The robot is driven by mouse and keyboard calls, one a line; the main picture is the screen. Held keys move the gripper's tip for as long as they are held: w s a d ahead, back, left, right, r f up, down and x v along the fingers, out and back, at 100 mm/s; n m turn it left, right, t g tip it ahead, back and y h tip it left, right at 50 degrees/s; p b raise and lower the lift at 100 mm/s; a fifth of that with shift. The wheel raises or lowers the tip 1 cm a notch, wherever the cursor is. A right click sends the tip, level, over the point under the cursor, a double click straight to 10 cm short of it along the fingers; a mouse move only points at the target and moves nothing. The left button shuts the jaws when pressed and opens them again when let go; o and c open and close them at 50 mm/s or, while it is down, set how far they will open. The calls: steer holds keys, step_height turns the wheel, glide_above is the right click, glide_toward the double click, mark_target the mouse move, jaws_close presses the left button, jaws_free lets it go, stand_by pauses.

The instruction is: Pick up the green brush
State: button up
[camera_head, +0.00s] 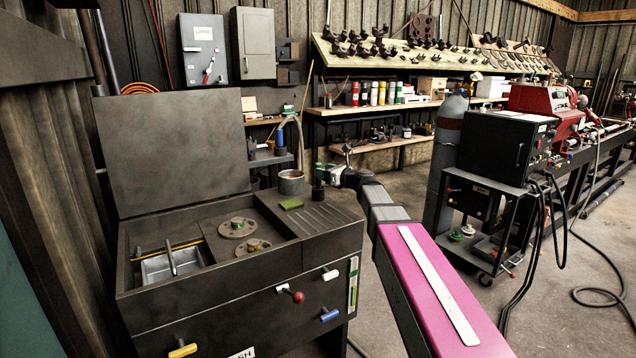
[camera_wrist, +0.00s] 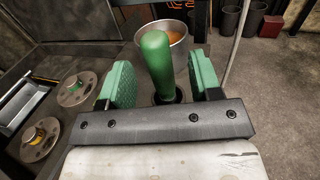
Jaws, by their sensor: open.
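The green brush (camera_wrist: 155,62) shows in the wrist view as a rounded green handle. It stands up from a dark base between the two green finger pads of my gripper (camera_wrist: 160,75). The gripper is open, with a visible gap on each side of the handle. In the head view my gripper (camera_head: 328,173) is over the right back corner of the dark parts washer, just above a small black cup (camera_head: 318,191). The brush cannot be told apart from the green fingers there.
A metal pot (camera_head: 291,182) stands close beside the cup; it also shows behind the handle in the wrist view (camera_wrist: 172,30). The raised lid (camera_head: 170,150) stands at the left. Flanged discs (camera_head: 237,228) lie in the basin.

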steer(key=x, duration=0.5)
steer(key=shift+s+r, duration=0.1)
steer(key=shift+r, duration=0.1)
steer(key=c, duration=1)
steer(key=shift+r, duration=0.1)
